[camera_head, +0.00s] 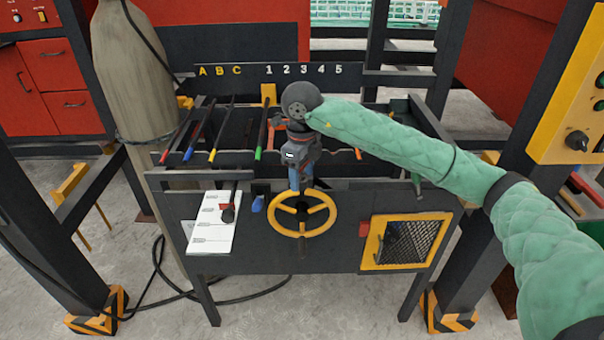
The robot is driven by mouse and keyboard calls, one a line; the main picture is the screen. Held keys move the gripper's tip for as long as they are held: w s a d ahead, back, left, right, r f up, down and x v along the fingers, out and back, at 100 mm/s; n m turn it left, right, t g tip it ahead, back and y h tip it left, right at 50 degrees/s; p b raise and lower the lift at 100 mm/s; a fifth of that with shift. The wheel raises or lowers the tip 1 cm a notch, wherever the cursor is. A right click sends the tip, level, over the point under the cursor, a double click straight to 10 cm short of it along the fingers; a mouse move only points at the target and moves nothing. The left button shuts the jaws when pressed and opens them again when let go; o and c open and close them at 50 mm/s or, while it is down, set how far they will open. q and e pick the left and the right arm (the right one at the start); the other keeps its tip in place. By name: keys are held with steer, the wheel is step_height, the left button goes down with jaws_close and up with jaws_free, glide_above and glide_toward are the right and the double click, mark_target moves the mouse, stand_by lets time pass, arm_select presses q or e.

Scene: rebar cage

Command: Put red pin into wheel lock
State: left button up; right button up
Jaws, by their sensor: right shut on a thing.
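My right gripper (301,184) points down at the top of the wheel's rim, in front of the panel. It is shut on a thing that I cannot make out. A blue part shows at its fingers. I cannot tell a red pin for sure. A small red piece (363,229) shows on the panel right of the wheel, and another red piece (224,207) with a dark handle is on the white plate. The wheel lock is not clearly visible. My left gripper is out of view.
Coloured rods (221,130) lie across the bench top. Dark posts (50,220) stand on either side.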

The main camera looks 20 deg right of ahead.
steer(key=shift+r+p, duration=0.45)
steer(key=shift+r, duration=1.65)
steer(key=shift+b, duration=1.05)
stand_by(1.1)
steer(key=shift+f+b, duration=1.85)
steer(key=shift+f, duration=0.5)
steer(key=o, duration=1.1)
steer(key=shift+r+b, duration=0.55)
steer(key=shift+r, duration=3.4)
